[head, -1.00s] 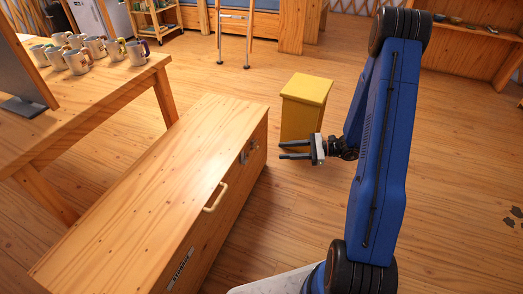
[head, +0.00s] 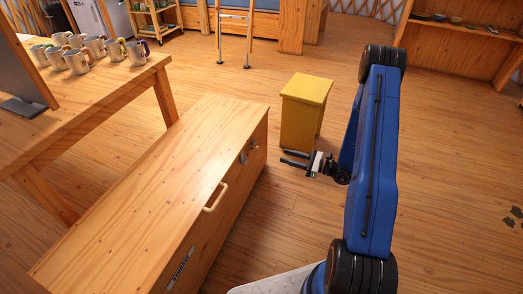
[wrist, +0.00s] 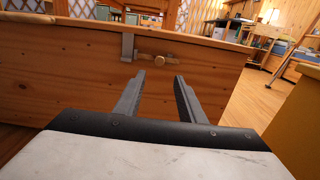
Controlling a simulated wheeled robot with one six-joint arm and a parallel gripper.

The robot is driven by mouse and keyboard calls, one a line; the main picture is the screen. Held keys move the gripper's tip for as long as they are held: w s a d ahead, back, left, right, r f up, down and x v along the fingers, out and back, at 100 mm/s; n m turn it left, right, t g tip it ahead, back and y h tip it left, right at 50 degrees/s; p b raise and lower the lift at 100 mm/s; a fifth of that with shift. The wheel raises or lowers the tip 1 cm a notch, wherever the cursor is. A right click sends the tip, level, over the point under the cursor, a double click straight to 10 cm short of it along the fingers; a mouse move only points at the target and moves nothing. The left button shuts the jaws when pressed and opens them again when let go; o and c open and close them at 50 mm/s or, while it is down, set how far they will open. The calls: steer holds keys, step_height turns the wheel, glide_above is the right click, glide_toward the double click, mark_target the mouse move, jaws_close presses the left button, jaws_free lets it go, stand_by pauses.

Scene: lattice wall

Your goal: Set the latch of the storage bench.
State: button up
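The storage bench (head: 150,180) is a long pale wooden chest with its lid down, a handle (head: 215,198) on the front and a "STORAGE" label. The latch (head: 249,152) is a grey metal fitting near the far end of the front face.
A yellow bin (head: 304,110) stands on the floor just behind my gripper. A wooden table (head: 110,100) with several mugs (head: 85,52) is left of the bench.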

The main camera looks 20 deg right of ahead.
mark_target(258, 149)
steer(key=x, duration=1.3)
steer(key=shift+w+a, duration=0.15)
steer(key=shift+a, duration=0.05)
jaws_close()
